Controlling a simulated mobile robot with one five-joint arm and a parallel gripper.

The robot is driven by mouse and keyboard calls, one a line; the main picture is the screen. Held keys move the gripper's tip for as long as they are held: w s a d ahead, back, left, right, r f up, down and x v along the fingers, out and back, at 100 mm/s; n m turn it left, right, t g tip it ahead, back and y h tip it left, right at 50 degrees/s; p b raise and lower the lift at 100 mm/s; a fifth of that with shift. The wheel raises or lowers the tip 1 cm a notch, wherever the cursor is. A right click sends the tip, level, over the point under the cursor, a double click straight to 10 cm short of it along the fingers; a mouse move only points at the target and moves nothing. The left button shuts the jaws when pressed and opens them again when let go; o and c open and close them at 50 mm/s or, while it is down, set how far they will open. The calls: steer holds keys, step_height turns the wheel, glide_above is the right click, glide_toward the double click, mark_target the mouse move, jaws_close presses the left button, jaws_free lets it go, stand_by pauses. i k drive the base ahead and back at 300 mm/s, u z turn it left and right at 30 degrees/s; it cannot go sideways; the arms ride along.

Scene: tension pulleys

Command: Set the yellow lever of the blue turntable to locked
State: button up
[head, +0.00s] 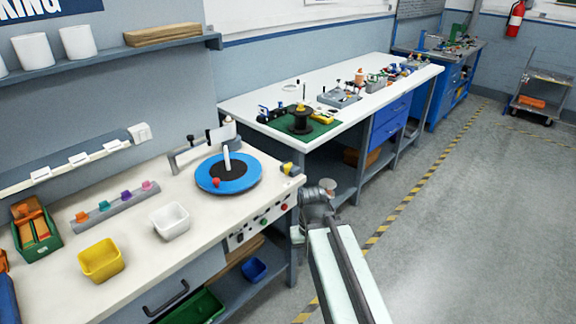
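The blue turntable (247,181) lies flat on the near white workbench, toward its right end. It has a dark centre, a white upright post and a small red piece near its front edge. The yellow lever (287,168) is a small yellow piece with a dark part, just right of the turntable near the bench's right edge; its setting is too small to tell. My arm rises from the bottom, and my gripper (314,208) is at its far end, right of the bench and apart from the lever. Its fingers cannot be made out.
On the near bench are a white bin (170,221), a yellow bin (101,260), a rail of coloured pieces (118,205) and a grey bracket (195,153) behind the turntable. A second bench (345,118) stands beyond. The floor (470,220) to the right is clear.

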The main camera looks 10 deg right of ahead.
mark_target(287, 167)
steer(key=z, duration=0.05)
steer(key=i, duration=0.9)
steer(key=u, duration=0.05)
